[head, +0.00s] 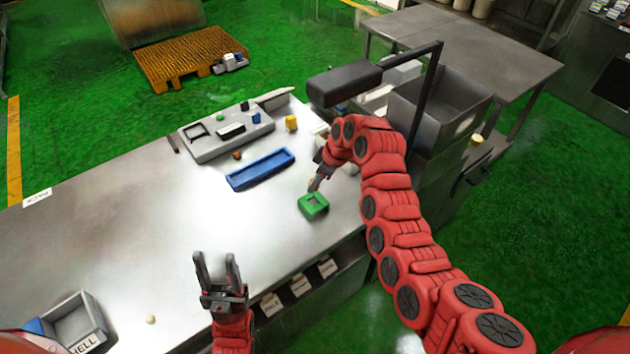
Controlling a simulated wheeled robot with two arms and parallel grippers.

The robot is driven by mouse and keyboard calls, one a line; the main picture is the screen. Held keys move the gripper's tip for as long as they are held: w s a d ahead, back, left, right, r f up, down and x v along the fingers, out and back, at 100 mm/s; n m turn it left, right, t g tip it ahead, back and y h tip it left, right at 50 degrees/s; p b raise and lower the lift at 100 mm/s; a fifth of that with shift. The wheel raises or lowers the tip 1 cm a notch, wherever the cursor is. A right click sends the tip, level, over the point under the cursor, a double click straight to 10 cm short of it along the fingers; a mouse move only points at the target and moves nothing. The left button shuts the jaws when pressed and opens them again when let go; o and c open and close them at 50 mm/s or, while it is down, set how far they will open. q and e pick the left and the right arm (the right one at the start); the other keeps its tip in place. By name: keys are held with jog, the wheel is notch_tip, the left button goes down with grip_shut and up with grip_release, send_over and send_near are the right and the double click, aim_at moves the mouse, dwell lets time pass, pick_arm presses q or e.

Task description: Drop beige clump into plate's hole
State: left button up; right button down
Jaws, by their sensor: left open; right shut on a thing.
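My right gripper (316,184) is shut on the beige clump (311,184), which shows only as a small pale bit at the fingertips. It is just above and behind the green plate (313,206), a small square block with a dark hole in its top. The fingers partly hide the clump, and I cannot tell its exact height over the table. My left gripper (217,264) is open and empty, fingers pointing away from me, near the table's front edge.
A blue tray (260,171) lies left of the plate. Behind it is a grey panel (225,134) with small parts. A grey bin (77,322) and a small beige ball (150,319) are at front left. A dark overhead box (344,84) stands at back right. The table's left middle is clear.

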jog(key=shift+w+f+b, duration=0.1)
jog(key=shift+f+b, duration=2)
jog(key=shift+f, duration=0.9)
jog(key=shift+r, duration=0.1)
jog(key=shift+c, duration=2.2)
grip_release()
